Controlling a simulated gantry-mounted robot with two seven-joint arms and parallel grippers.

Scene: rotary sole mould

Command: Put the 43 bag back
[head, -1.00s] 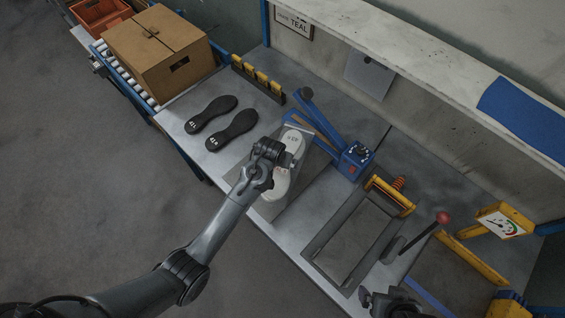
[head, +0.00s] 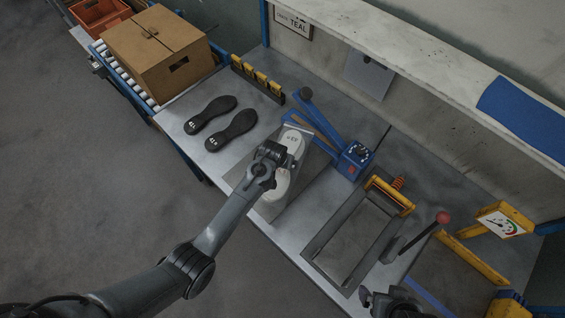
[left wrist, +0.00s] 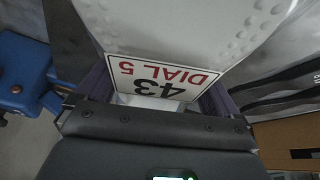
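In the left wrist view, the bag's white dimpled surface (left wrist: 170,30) fills the top.
Two dark soles (head: 231,129) lie left of the bag. A yellow-clipped rack (head: 257,80) and a cardboard box (head: 158,52) are behind them. A blue dial box (head: 355,160) stands to the right, beside a grey frame (head: 357,238) and a red-knobbed lever (head: 442,217).

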